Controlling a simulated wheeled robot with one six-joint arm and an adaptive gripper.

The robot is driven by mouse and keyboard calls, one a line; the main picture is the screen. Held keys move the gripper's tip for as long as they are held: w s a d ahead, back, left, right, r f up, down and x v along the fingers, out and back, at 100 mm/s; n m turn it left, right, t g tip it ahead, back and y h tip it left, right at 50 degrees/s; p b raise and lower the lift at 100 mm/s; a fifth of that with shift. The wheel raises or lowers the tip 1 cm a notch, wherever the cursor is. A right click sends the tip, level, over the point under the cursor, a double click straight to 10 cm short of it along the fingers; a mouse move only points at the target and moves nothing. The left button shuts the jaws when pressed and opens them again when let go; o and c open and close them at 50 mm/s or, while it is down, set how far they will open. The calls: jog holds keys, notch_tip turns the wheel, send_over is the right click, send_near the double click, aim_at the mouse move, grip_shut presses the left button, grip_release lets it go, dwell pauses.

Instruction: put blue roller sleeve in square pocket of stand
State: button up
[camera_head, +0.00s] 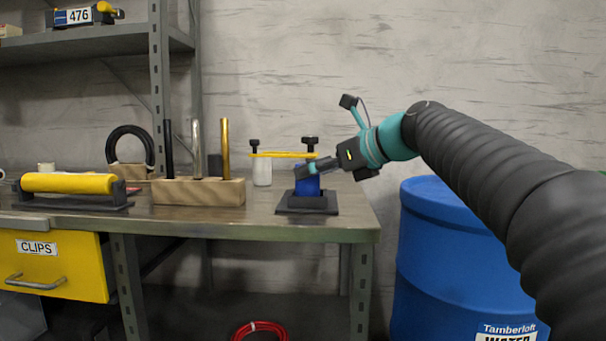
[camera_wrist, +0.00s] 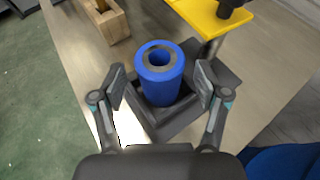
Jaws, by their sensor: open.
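The blue roller sleeve (camera_wrist: 158,84) is upright, with a dark ring at its top around an open bore. Its lower end is down in the dark square pocket of the stand (camera_wrist: 188,122); the pocket's floor is hidden. In the head view the sleeve (camera_head: 307,187) shows as a blue piece above the stand's dark base (camera_head: 306,206), partly covered by my gripper. My gripper (camera_wrist: 160,86) is open, one finger on each side of the sleeve, with a visible gap on both sides in the wrist view. It also shows in the head view (camera_head: 313,168).
A yellow plate (camera_head: 280,155) with black knobs is close behind the sleeve. A wooden block (camera_head: 198,191) with several upright rods stands to the left, beside a yellow roller (camera_head: 68,183). A blue barrel (camera_head: 440,260) stands right of the bench (camera_head: 250,224).

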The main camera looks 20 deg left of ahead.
jog(key=v, duration=0.7)
jog(key=shift+d+p, duration=0.2)
jog(key=shift+p, duration=0.15)
jog(key=shift+s, duration=0.1)
